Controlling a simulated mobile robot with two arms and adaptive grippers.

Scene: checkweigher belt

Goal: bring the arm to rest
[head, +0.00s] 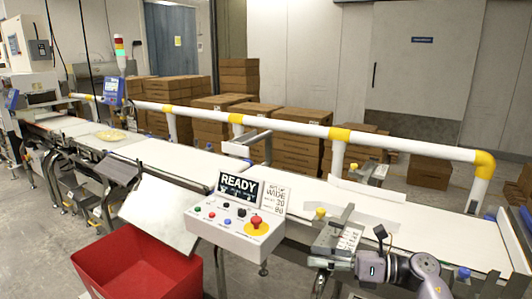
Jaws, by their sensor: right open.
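My right arm comes in at the lower right, beside the near edge of the conveyor. My right gripper (372,264) is at its end, low and close to a grey bracket with a printed label (347,240). It is open, and I see nothing held in it. Its fingertips are hard to make out against the metal parts around it. My left arm and left gripper are not in view.
A control box (236,234) with a READY display (239,187) stands at the belt's near side. A red bin (190,277) is at the lower left. A yellow-white guard rail (285,127) runs behind the white belt (165,155). Cardboard boxes (297,140) are stacked beyond.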

